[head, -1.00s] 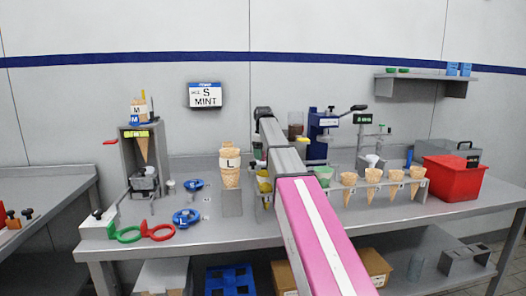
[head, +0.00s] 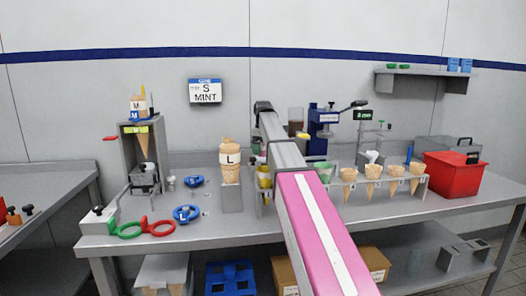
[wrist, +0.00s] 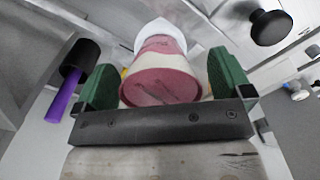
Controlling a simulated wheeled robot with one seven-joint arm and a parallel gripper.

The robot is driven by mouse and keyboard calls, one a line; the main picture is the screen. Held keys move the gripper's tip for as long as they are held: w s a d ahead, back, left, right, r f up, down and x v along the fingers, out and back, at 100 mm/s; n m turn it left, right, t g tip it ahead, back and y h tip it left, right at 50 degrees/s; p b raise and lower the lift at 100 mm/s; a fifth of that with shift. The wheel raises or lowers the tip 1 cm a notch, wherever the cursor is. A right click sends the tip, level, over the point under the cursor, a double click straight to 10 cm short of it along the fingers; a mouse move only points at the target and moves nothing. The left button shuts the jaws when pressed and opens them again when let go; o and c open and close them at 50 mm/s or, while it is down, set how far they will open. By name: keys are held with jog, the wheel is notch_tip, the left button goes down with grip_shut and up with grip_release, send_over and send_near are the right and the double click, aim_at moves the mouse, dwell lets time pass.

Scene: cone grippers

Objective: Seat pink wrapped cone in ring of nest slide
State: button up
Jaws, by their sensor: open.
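In the wrist view, a pink and white banded object (wrist: 160,85), seemingly the pink wrapped cone, lies between my gripper's green fingers (wrist: 163,92). Its round pink face is toward the camera and its far end is white. The fingers are open, close on either side of it; contact is unclear. In the head view my pink arm hides the gripper and this cone. I cannot tell which part is the nest slide.
A rack with several cones (head: 372,180) stands right of my arm, beside a red bin (head: 452,172). A cone marked L (head: 229,158) stands on a grey block. Blue rings (head: 187,214) lie left of it. In the wrist view, a black knob (wrist: 270,27) and a purple rod (wrist: 62,95) are nearby.

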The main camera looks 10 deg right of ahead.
notch_tip(320, 180, up, 9)
jog(key=shift+f, duration=0.15)
jog(key=shift+r, duration=0.55)
jog(key=shift+s, duration=0.1)
